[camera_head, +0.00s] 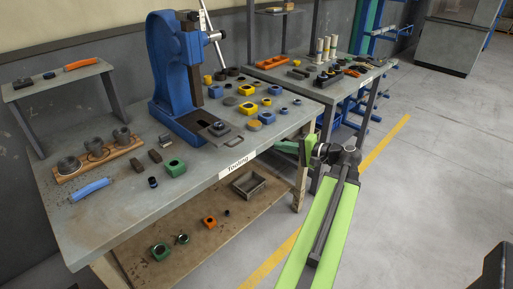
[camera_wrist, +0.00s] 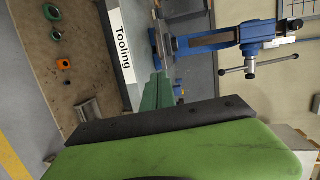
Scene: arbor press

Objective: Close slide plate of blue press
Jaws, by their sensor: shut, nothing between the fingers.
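The blue press (camera_head: 170,62) stands at the back of the grey table. Its dark slide plate (camera_head: 222,130) juts out from the front of the base toward the table's front edge, with a small handle-like end. The press also shows sideways in the wrist view (camera_wrist: 215,42), where the plate is small and hard to make out. My gripper (camera_head: 287,147) is shut and empty, just off the table's front right edge, right of the plate and apart from it. Its green fingers also show in the wrist view (camera_wrist: 158,92).
Yellow and blue blocks (camera_head: 248,108) and dark rings lie right of the press. A green block (camera_head: 173,168), a blue handle (camera_head: 91,189) and a wooden holder (camera_head: 98,165) lie to the left. A lower shelf (camera_head: 190,245) holds small parts and a tray (camera_head: 249,185).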

